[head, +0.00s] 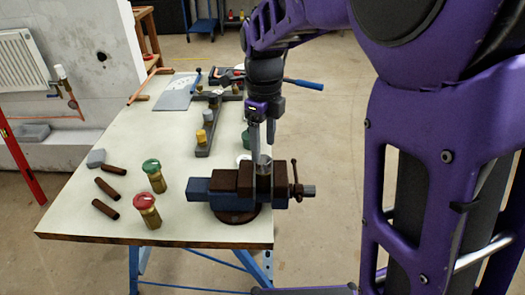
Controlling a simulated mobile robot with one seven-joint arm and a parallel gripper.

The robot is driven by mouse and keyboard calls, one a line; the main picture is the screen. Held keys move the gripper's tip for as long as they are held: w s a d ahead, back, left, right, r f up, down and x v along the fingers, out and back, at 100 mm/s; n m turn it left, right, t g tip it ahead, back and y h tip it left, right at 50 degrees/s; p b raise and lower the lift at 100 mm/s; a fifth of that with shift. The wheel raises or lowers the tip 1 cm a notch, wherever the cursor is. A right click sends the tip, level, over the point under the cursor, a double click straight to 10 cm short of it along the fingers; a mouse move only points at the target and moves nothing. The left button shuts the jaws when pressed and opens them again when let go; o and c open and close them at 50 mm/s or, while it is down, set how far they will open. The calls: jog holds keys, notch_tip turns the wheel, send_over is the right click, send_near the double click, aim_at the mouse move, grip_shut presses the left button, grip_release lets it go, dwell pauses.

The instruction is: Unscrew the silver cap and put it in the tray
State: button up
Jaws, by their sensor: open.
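A small silver-grey cap (264,159) shows at the top of the vise (224,183), upright between its brown jaws. My gripper (262,147) points straight down just above the vise, its fingers open around or close beside the cap. I cannot tell whether the fingers touch it. A flat grey sheet or shallow tray (174,101) lies towards the back left of the bench. I cannot tell for sure whether it is the tray.
The bench (132,222) holds a red-topped valve (146,211), a green-topped valve (154,176) and several brown tubes (107,189). A grey rack (206,143) with brass pieces stands behind the vise. A blue-handled tool (303,84) overhangs the right edge.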

aim_at(264, 159)
jog(key=shift+f+b, duration=1.25)
jog(key=shift+f, duration=1.15)
